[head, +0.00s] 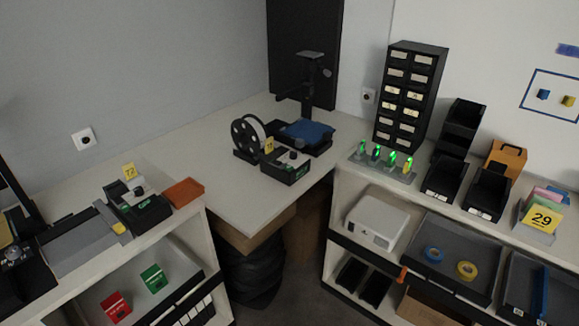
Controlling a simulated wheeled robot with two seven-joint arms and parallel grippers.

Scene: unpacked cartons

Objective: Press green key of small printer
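Two small black devices look alike and could each be the small printer; I cannot tell which is meant. One (290,174) stands on the corner table beside a black reel, with a yellow tag and a small green patch (301,172) on its front. The other (127,212) stands on the left counter under a yellow tag marked 72, with a green patch (148,201) on its front right. Whether either green patch is a key is too small to tell. Neither of my grippers is in view.
An orange-brown block (184,192) lies beside the left device. A black reel (247,134) and a black stand with a blue plate (308,131) stand behind the middle one. The corner table (225,190) has bare room at its front left. Shelves stand on both sides.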

